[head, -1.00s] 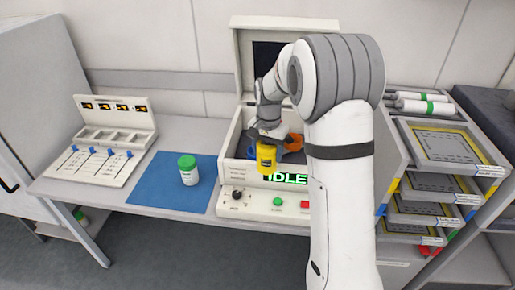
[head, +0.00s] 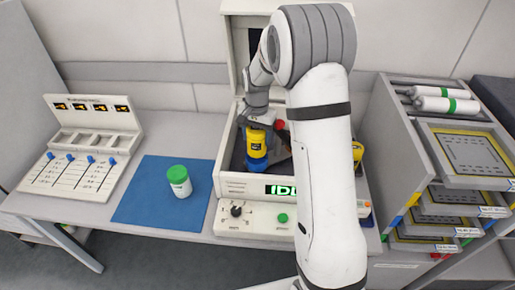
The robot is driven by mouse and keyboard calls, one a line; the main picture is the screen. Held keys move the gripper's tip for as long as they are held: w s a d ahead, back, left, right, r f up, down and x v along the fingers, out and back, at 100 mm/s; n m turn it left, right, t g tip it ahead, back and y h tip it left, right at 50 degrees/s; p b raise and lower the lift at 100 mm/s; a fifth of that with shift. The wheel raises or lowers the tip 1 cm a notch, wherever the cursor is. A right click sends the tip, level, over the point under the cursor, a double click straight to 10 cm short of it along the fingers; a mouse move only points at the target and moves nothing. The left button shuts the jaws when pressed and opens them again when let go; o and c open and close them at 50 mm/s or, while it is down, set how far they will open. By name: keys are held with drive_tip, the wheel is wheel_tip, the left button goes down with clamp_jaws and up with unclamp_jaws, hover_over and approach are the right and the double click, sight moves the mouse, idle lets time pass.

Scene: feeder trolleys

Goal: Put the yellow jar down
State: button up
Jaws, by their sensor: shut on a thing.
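The yellow jar (head: 257,139) is upright inside the open machine (head: 246,182) with the lit display. My gripper (head: 258,123) is above the jar and shut on it from the top. A blue holder (head: 257,162) shows directly below the jar. I cannot tell whether the jar is seated in it or just over it. My arm hides the right part of the machine.
A white jar with a green lid (head: 179,181) stands on the blue mat (head: 140,205). Another yellow item (head: 357,152) shows right of my arm. A slotted panel (head: 85,150) stands at left and a tray rack (head: 470,155) at right.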

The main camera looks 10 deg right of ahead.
sight(257, 148)
drive_tip(key=shift+f+p, duration=0.35)
drive_tip(key=shift+f, duration=2.45)
drive_tip(key=shift+f, duration=0.2)
drive_tip(key=o, duration=1.2)
drive_tip(key=shift+r, duration=0.1)
drive_tip(key=shift+s, duration=0.1)
